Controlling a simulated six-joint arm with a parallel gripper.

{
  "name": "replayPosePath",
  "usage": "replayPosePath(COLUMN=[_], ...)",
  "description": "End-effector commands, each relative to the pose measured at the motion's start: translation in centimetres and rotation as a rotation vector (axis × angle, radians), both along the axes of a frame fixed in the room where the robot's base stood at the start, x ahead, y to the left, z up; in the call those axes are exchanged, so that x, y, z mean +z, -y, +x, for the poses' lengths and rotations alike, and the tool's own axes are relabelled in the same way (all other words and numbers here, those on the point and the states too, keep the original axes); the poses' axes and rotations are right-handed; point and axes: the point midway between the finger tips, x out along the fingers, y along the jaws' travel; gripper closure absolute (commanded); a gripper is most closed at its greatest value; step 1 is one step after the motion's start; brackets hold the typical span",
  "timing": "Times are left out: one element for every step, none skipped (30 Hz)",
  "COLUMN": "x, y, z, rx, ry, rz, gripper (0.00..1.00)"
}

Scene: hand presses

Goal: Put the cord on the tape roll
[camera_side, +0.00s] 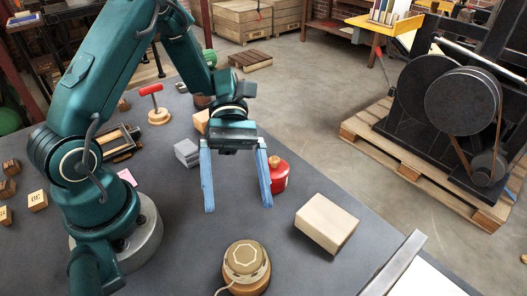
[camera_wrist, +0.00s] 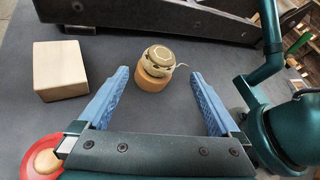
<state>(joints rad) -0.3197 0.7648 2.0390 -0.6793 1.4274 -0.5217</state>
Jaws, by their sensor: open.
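A cream coiled cord (camera_side: 245,259) rests on top of the orange-brown tape roll (camera_side: 250,288) near the front edge of the side view. A loose strand of the cord hangs off toward the left there. In the wrist view, the cord (camera_wrist: 160,55) sits on the tape roll (camera_wrist: 151,82), beyond my fingertips, with its strand pointing right. My gripper (camera_side: 239,207) is open and empty, fingers pointing down, raised above the table and apart from the cord. The wrist view also shows nothing between the blue fingers of my gripper (camera_wrist: 160,73).
A pale wooden block (camera_side: 327,224) lies to the right of my gripper. A red round object (camera_side: 279,176) stands close behind the right finger. Grey blocks (camera_side: 187,152) and a red-handled stamp (camera_side: 155,104) are farther back. Bare table lies left of the tape roll.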

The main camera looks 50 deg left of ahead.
Motion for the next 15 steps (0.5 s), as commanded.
replayPosePath(x=[0.3,0.5,0.7,0.8,0.9,1.1,1.2,1.3,1.3,1.4,1.5,1.6,1.7,1.9,2.1], y=[-0.8,-1.2,-1.6,-1.8,-2.0,-2.4,-2.5,-2.7,-2.9,-2.9,-3.0,-3.1,-3.1,-3.1,-3.1], z=[0.5,0.6,0.9,1.1,1.2,1.3,1.4,1.5,1.6,1.6,1.6,1.5,1.5,1.3,1.1], rx=[0.004,0.003,0.002,0.002,0.001,0.001,0.001,0.000,0.000,-0.001,-0.005,-0.013,-0.025,-0.039,-0.062], ry=[0.005,0.002,0.002,0.003,0.002,0.001,0.000,-0.001,0.000,0.002,0.007,0.021,0.037,0.059,0.099], rz=[0.003,0.003,0.001,0.002,0.001,0.001,0.001,0.000,0.001,0.002,0.006,0.013,0.022,0.035,0.055], gripper=[0.01,0.01,0.01,0.01,0.01,0.01,0.01,0.01,0.01,0.01,0.01,0.01,0.01,0.01,0.01])
